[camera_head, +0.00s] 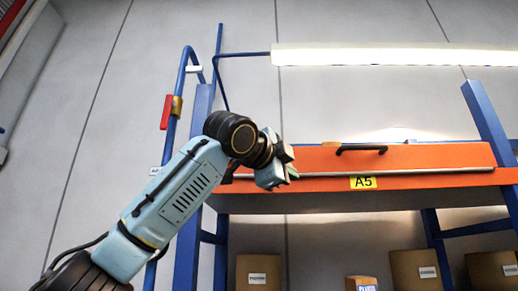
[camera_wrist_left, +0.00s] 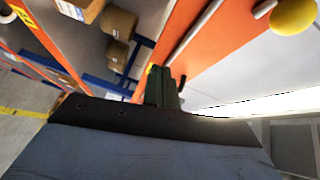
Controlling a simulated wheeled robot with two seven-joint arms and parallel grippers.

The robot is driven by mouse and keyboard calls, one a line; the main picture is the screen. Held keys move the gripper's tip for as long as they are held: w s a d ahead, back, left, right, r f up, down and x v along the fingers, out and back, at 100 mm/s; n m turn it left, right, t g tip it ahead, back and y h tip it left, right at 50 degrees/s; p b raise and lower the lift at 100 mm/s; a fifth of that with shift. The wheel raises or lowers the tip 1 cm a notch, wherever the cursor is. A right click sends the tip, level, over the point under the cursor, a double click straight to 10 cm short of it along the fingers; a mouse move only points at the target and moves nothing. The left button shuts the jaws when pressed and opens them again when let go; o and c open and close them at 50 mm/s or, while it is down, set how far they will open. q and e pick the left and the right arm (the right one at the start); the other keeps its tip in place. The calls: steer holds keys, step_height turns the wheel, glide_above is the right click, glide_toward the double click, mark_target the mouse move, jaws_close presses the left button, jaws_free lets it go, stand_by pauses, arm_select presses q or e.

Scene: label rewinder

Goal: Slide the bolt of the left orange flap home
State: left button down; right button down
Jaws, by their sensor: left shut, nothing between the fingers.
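The orange flap (camera_head: 410,157) spans the blue rack in the head view, with a black handle (camera_head: 361,149), a yellow A5 label (camera_head: 363,183) and a long grey rod along it. My left gripper (camera_head: 290,172) is in front of the flap's left part and hides some of it. Its fingers (camera_wrist_left: 163,88) are shut and empty in the left wrist view. There, a yellow ball knob (camera_wrist_left: 294,15) on a short metal pin, probably the bolt's, shows at the top right, clear of the fingers. The orange flap (camera_wrist_left: 222,32) is behind it. How far the bolt is in cannot be told. My right gripper is out of view.
Blue rack posts (camera_head: 490,140) frame the flap. A lit lamp bar (camera_head: 395,56) hangs above it. Cardboard boxes (camera_head: 415,271) stand below. A red-handled fitting (camera_head: 166,112) is on the blue tube at the left. The wall behind is bare.

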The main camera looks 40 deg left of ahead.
arm_select(q)
steer(key=s+a+r+t, duration=0.1)
steer(key=s+a+r, duration=0.3)
steer(key=s+r, duration=0.4)
steer(key=shift+s+t+y, duration=0.25)
steer(key=shift+t+y, duration=0.05)
steer(key=shift+y, duration=0.1)
steer(key=shift+w+r, duration=0.1)
steer(key=shift+w, duration=0.05)
